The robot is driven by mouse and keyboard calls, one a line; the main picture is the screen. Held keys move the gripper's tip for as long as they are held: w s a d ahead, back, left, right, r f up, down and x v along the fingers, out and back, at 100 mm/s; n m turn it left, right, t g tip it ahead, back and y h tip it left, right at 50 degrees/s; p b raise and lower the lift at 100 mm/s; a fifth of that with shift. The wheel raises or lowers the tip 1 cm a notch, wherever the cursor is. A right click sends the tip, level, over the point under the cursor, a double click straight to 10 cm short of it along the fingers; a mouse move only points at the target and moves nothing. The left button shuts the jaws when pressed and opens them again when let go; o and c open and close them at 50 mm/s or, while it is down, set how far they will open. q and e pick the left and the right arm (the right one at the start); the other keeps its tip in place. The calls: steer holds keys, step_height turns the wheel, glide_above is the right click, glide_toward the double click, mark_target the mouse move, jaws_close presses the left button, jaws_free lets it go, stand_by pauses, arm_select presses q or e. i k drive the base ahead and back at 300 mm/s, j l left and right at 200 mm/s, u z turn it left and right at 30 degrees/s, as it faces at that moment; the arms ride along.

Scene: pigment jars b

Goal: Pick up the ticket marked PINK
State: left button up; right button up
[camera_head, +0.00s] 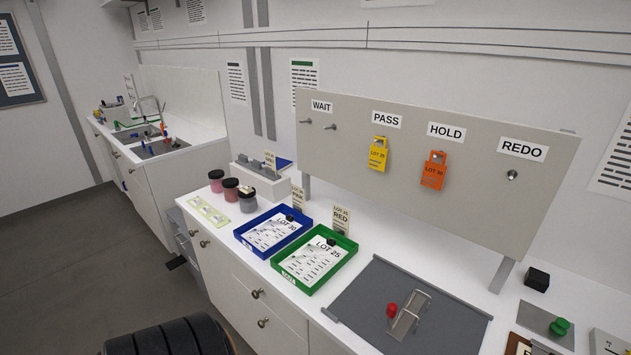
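No ticket can be read for certain as PINK. A cream ticket (341,217) behind the green tray reads LOT 25 and RED. A second cream ticket (298,197) stands behind the blue tray; its lettering is too small to read surely. A third small ticket (270,160) stands at the white block behind the jars, also unreadable. Three dark-lidded jars stand left of the blue tray: a pink one (216,182), a reddish one (231,191) and a greyish one (247,203). Neither of my grippers is in view.
A blue tray (245,243) and a green tray (306,291) hold lot sheets. Right of them lies a grey mat (362,298) with a red knob (391,310) and a metal clip stand (410,316). A board (470,180) carries yellow and orange tags above the counter.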

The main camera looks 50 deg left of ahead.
mark_target(297, 192)
steer(key=u, duration=1.8)
steer(key=i+j+z, duration=0.1)
steer(key=j, duration=0.25)
steer(key=i+j+z, duration=0.1)
steer(key=i+j, duration=0.15)
steer(key=j, duration=0.15)
steer(key=i+j+z, duration=0.1)
steer(key=j, duration=0.3)
steer(key=i+j+z, duration=0.1)
steer(key=j, duration=0.3)
steer(key=i+j+z, duration=0.15)
steer(key=j, duration=0.25)
steer(key=i+j+z, duration=0.1)
steer(key=j, duration=0.35)
steer(key=i+j+z, duration=0.1)
steer(key=j, duration=0.35)
steer(key=i, duration=0.1)
